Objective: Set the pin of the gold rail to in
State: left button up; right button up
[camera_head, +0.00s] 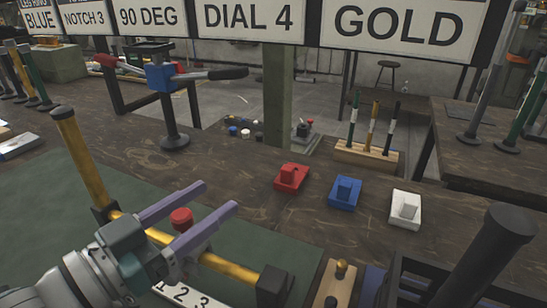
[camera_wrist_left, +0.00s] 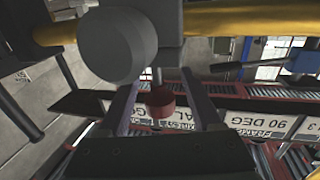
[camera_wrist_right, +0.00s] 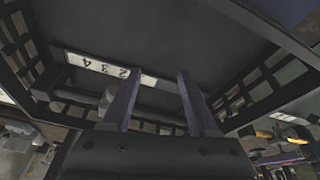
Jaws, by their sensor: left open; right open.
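The gold rail (camera_head: 235,269) lies across the green mat at the front left, with dark end blocks. It also runs along the top of the left wrist view (camera_wrist_left: 235,22). A red knob (camera_head: 182,218), seemingly the head of the rail's pin, sits at the rail. In the left wrist view the red knob (camera_wrist_left: 160,101) is on a thin grey stem. My left gripper (camera_head: 216,197) is open, with its purple fingers on either side of the knob; contact cannot be made out. My right gripper (camera_wrist_right: 155,75) is open and empty in its wrist view, and not seen in the head view.
A gold post (camera_head: 82,165) stands upright by the rail's left end. A number plate (camera_head: 185,294) lies in front. Red (camera_head: 291,177), blue (camera_head: 345,193) and white (camera_head: 405,209) blocks stand right of the mat. A dark frame (camera_head: 405,270) is at lower right.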

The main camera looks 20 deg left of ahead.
pick_arm(q)
jog(key=shift+c, duration=0.3)
grip_shut()
dwell(1.1)
